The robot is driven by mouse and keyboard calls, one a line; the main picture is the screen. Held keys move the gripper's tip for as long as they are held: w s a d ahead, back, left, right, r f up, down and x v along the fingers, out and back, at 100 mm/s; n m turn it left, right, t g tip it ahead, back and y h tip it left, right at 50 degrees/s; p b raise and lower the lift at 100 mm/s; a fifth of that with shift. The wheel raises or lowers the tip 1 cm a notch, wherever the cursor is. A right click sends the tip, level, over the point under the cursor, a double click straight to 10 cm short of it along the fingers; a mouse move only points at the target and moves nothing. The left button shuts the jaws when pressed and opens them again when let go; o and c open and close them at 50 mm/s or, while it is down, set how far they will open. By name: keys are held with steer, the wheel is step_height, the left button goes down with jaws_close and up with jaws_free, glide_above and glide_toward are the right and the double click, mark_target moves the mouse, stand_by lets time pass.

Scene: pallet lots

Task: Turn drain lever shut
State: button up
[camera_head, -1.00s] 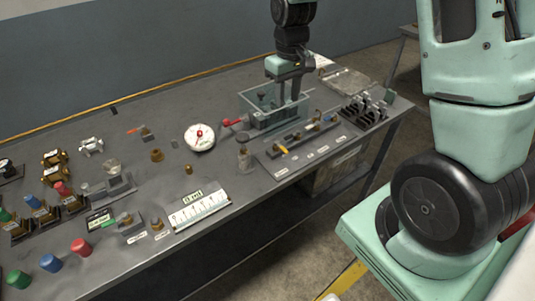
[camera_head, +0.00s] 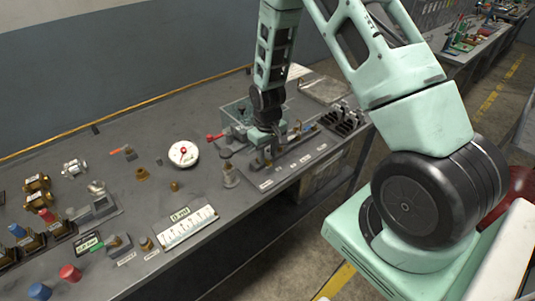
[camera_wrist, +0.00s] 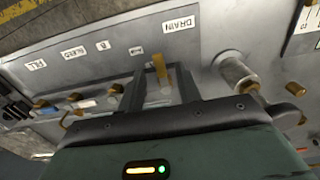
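The drain lever (camera_wrist: 160,68) is a brass-yellow handle beside the DRAIN label (camera_wrist: 178,25) on the valve panel, in the wrist view. It points toward the label. My gripper (camera_wrist: 160,82) is open, with one dark finger on each side of the lever and a visible gap to each. I cannot tell how deep the fingers reach around it. In the head view my gripper (camera_head: 263,158) is low over the near left end of the panel (camera_head: 290,172), and the drain lever is hidden or too small to make out there.
Other small valves (camera_wrist: 85,103) with FILL and BLEED labels line the panel. A metal post (camera_wrist: 238,72) stands close to the right finger. A clear tank (camera_head: 232,108), a red-handled valve (camera_head: 214,137) and a round gauge (camera_head: 184,154) are nearby on the bench.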

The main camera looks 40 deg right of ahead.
steer(key=shift+f, duration=0.7)
jaws_close()
